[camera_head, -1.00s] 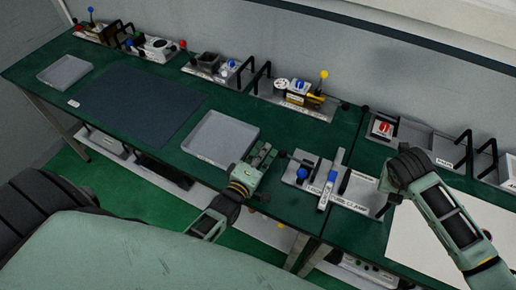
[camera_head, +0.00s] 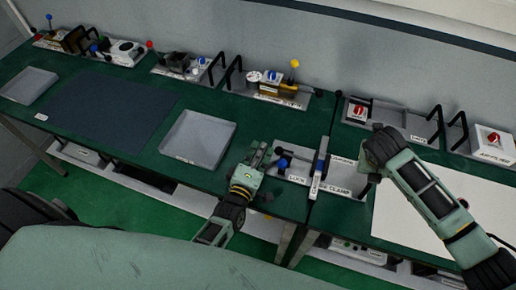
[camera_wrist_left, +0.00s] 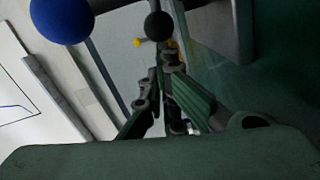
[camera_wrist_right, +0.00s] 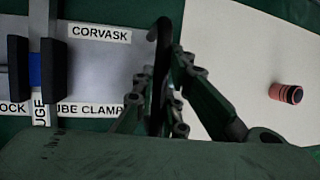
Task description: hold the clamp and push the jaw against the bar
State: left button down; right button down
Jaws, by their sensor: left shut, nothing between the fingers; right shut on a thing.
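The clamp (camera_head: 342,180) is a grey plate labelled TUBE CLAMP near the bench's front edge. A pale upright bar (camera_head: 319,173) crosses it; it also shows in the right wrist view (camera_wrist_right: 46,22), between two black blocks (camera_wrist_right: 55,70) with blue between them. A blue-knobbed lever (camera_head: 283,163) stands left of the bar, by the LOCK label. My left gripper (camera_head: 260,151) is shut and empty, just left of that lever. In the left wrist view, a blue ball (camera_wrist_left: 60,14) and a black ball (camera_wrist_left: 158,26) lie beyond its fingers. My right gripper (camera_wrist_right: 166,100) is shut on the clamp's black handle (camera_wrist_right: 160,35).
A grey tray (camera_head: 198,140) lies left of my left gripper. A white sheet (camera_head: 400,215) covers the bench to the right, with a small pink-and-black cylinder (camera_wrist_right: 286,93) on it. Several devices with black handles line the back, including a red-knobbed one (camera_head: 358,111).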

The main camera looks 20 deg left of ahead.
jog(key=shift+f, duration=0.1)
pick_arm(q)
jog(key=shift+a, duration=0.3)
jog(key=a, duration=0.2)
jog(key=shift+s+a+r, duration=0.35)
jog(key=shift+s+a, duration=0.05)
jog(key=s, duration=1)
jog(key=shift+a+r, duration=0.3)
jog(key=shift+a, duration=0.1)
pick_arm(e)
jog(key=c, duration=1.7)
grip_release()
jog(key=shift+w, duration=0.1)
jog(key=shift+r, duration=0.2)
jog(key=v, duration=1.1)
jog(key=shift+r, duration=0.35)
